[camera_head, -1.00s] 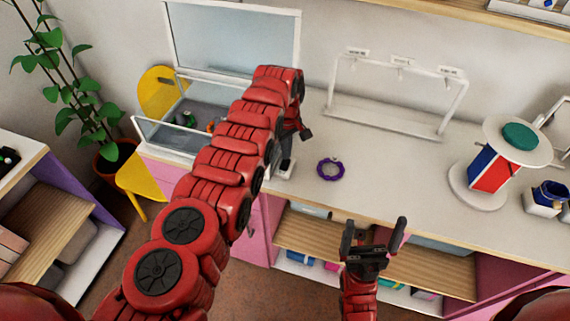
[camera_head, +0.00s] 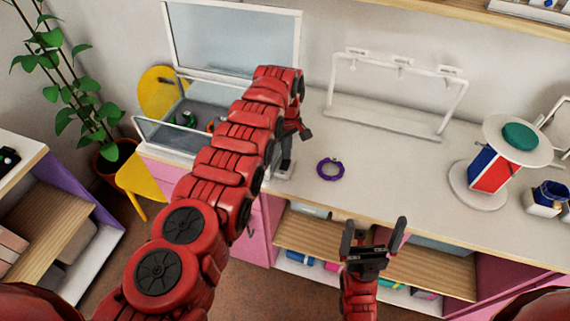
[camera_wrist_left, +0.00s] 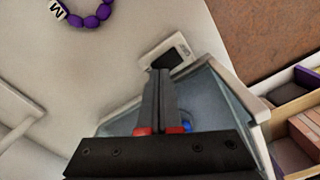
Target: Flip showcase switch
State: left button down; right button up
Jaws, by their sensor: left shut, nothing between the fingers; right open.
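The showcase (camera_head: 165,138) is a glass case with a white frame and a raised lid, at the back left of the counter. Its switch (camera_wrist_left: 168,53) is a dark rocker on a small white base beside the case. The base (camera_head: 283,174) also shows in the head view, partly covered by my gripper. My left gripper (camera_wrist_left: 160,76) is shut and empty, its fingertips at the near edge of the switch. I cannot tell whether they touch it. In the head view the left gripper (camera_head: 287,160) points down there. My right gripper (camera_head: 374,226) is open and empty before the counter's front edge.
A purple bead bracelet (camera_head: 330,169) lies on the counter just right of the switch. A white rack (camera_head: 385,122) stands behind it, and a round display stand (camera_head: 478,200) at the right. The counter between is clear. A yellow chair (camera_head: 143,184) stands left.

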pick_arm(q)
jog(key=shift+f+b, duration=1)
dwell(0.3)
jog(key=shift+s+r, duration=0.1)
jog(key=shift+r+p, duration=0.5)
jog(key=shift+p, duration=0.2)
notch_tip(320, 180, up, 3)
jog(key=p, duration=0.3)
jog(key=shift+r, duration=0.2)
notch_tip(320, 180, up, 2)
jog(key=shift+p, duration=1)
jog(key=shift+r, duration=0.25)
